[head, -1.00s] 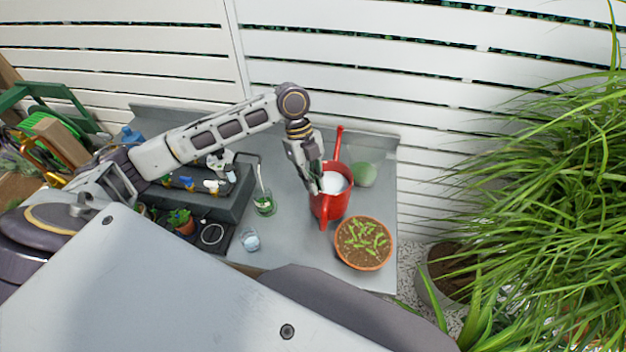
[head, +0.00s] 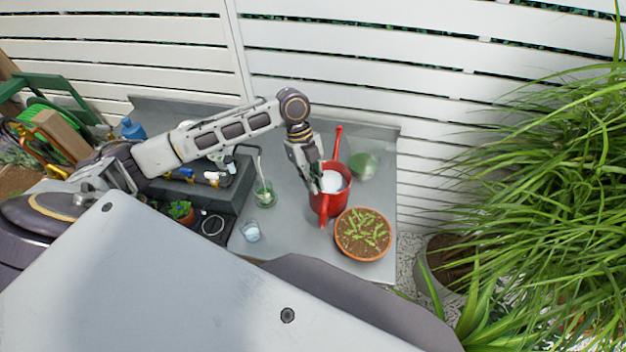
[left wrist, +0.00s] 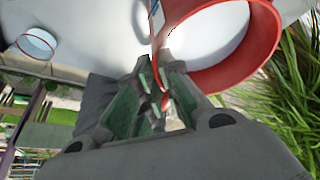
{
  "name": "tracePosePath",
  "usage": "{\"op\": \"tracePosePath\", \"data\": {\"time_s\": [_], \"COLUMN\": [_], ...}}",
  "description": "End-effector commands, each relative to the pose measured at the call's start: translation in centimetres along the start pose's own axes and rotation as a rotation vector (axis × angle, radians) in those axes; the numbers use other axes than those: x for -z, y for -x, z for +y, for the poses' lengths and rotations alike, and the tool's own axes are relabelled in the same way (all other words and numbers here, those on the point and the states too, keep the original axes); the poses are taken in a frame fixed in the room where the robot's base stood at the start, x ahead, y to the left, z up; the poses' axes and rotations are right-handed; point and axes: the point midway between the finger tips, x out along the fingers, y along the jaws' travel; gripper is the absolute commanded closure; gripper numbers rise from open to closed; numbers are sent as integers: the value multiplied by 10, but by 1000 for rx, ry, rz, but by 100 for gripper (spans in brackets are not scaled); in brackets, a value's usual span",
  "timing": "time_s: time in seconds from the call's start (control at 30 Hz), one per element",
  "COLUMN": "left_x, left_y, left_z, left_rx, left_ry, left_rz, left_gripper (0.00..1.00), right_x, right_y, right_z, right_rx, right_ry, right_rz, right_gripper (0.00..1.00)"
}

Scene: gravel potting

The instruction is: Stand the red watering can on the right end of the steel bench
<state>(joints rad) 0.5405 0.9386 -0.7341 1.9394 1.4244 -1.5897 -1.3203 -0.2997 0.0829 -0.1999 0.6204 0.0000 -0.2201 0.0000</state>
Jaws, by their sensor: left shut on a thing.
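The red watering can (head: 325,205) is upright over the right part of the steel bench (head: 285,220), with a pale white inside and its red spout pointing to the back. My left gripper (head: 317,184) is shut on the can at the left side of its rim. In the left wrist view the fingers (left wrist: 160,88) meet at the can's red rim (left wrist: 270,50). Whether the can's base touches the bench is hidden. My right gripper is not in view.
A terracotta pot of seedlings (head: 363,235) stands close in front and right of the can. A round green item (head: 363,166) lies behind it. A glass jar (head: 265,196) and a small clear cup (head: 251,233) stand to the left. A big grassy plant (head: 540,180) is beyond the bench's right edge.

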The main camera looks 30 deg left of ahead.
Motion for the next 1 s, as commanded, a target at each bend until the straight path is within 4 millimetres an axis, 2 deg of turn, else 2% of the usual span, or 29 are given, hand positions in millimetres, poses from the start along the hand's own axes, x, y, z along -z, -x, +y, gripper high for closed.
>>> {"op": "tracePosePath", "data": {"time_s": [0.03,0.2,0.67,0.87,1.0], "left_x": [0,0,0,0,0], "left_y": [0,0,4,20,39], "left_z": [0,0,0,0,-1], "left_rx": [0,-1,0,1,3], "left_ry": [0,0,1,1,1], "left_rz": [0,0,0,-1,-2], "left_gripper": [89,70,70,70,70], "right_x": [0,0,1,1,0], "right_y": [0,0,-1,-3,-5], "right_z": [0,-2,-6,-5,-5], "right_rx": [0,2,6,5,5], "right_ry": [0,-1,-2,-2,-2], "right_rz": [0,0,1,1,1], "right_gripper": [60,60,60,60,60]}}
